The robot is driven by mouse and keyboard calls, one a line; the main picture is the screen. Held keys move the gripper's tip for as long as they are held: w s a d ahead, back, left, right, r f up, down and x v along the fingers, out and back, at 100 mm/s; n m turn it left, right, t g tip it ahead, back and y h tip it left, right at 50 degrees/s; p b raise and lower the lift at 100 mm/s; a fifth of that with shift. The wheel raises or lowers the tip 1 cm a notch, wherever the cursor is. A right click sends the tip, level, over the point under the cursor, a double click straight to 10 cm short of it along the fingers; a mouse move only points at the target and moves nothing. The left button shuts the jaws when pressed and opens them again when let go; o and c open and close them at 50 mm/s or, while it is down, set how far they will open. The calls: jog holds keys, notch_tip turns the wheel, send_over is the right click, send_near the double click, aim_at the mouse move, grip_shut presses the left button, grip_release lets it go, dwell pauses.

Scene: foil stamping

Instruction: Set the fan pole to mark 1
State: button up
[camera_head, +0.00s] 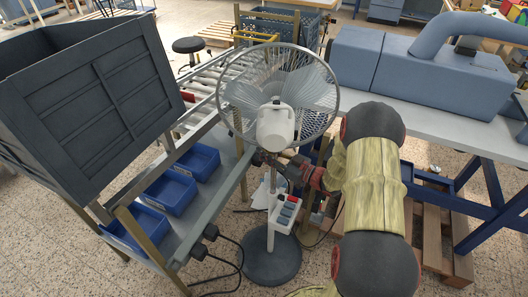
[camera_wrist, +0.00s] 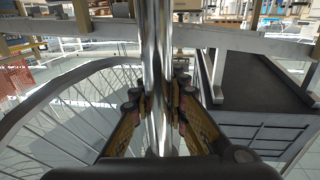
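A pedestal fan stands on the floor, with its round wire cage and head (camera_head: 277,128) on top and a dark round base (camera_head: 271,262) below. Its shiny chrome fan pole (camera_wrist: 156,45) runs down the middle of the wrist view. My gripper (camera_head: 268,160) reaches in from the right just below the fan head. In the wrist view my gripper (camera_wrist: 159,105) has one finger on each side of the pole, with the pads against it. A white control box (camera_head: 284,212) with red and blue buttons sits lower on the stand. I cannot make out any height marks.
A roller conveyor with blue bins (camera_head: 198,161) and a big dark crate (camera_head: 90,100) stand close on the left. A blue machine (camera_head: 390,65) on a grey table is behind right. Cables (camera_head: 225,270) lie on the floor near the base.

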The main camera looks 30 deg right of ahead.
jog(key=shift+o, duration=0.6)
jog(key=shift+d+f, duration=0.1)
jog(key=shift+f, duration=0.25)
jog(key=shift+o, duration=0.6)
jog(key=shift+r, duration=0.15)
jog(key=shift+s, duration=0.1)
jog(key=v, duration=1.1)
jog(key=shift+s+d, duration=0.15)
jog(key=shift+s, duration=0.2)
